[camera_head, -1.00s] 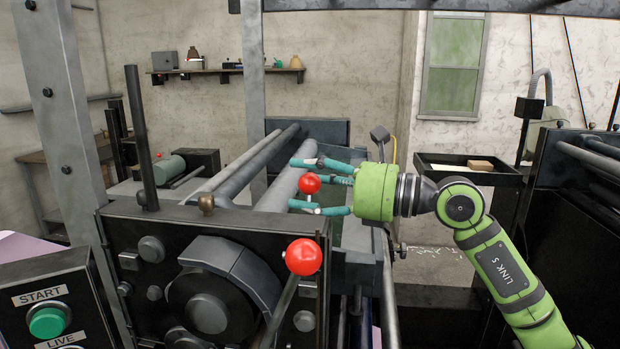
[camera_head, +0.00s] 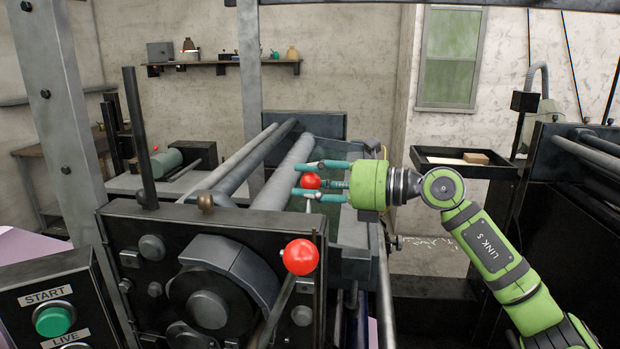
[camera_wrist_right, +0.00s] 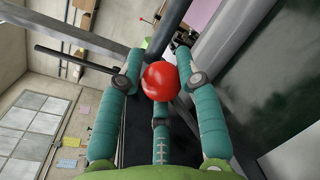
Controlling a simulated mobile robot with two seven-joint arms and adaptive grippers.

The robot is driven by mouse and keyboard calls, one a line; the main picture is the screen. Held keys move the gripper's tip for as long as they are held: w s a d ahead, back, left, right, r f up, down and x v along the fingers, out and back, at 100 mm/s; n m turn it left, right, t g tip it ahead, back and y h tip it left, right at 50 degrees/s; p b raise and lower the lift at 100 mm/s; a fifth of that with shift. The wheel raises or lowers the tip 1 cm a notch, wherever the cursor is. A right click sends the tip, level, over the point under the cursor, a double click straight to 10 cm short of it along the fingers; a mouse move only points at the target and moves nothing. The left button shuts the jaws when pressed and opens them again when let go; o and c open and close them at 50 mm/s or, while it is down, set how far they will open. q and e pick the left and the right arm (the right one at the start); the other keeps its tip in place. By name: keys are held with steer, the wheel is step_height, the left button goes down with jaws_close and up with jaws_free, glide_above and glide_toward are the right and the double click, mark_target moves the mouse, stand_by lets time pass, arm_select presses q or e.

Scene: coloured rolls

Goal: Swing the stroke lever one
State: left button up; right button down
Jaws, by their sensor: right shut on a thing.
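A red ball knob (camera_head: 311,181) tops a thin lever beyond the near black panel. My right gripper (camera_head: 308,180) has its teal fingers closed around this knob. In the right wrist view the red knob (camera_wrist_right: 161,80) sits between the fingers of my right gripper (camera_wrist_right: 160,85). A second lever with a red ball knob (camera_head: 300,257) stands nearer, in front of the panel, with nothing touching it. I see no label telling which one is stroke lever one. The foot of the held lever is hidden. My left gripper is not in view.
A black machine panel (camera_head: 130,225) with a dark round hub fills the near middle. Long grey rollers (camera_head: 285,175) run behind it. A control box with a green START button (camera_head: 54,321) is at the lower left. A black tray (camera_head: 437,165) stands at the right.

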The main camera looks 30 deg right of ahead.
steer(key=c, duration=0.9)
jaws_free()
steer(key=shift+w+d, duration=0.1)
steer(key=shift+o, duration=0.2)
steer(key=shift+w+f, duration=0.1)
steer(key=shift+s+d, duration=0.15)
steer(key=shift+s, duration=0.05)
steer(key=v, duration=1.1)
steer(key=shift+s+d, duration=0.2)
steer(key=shift+s, duration=0.1)
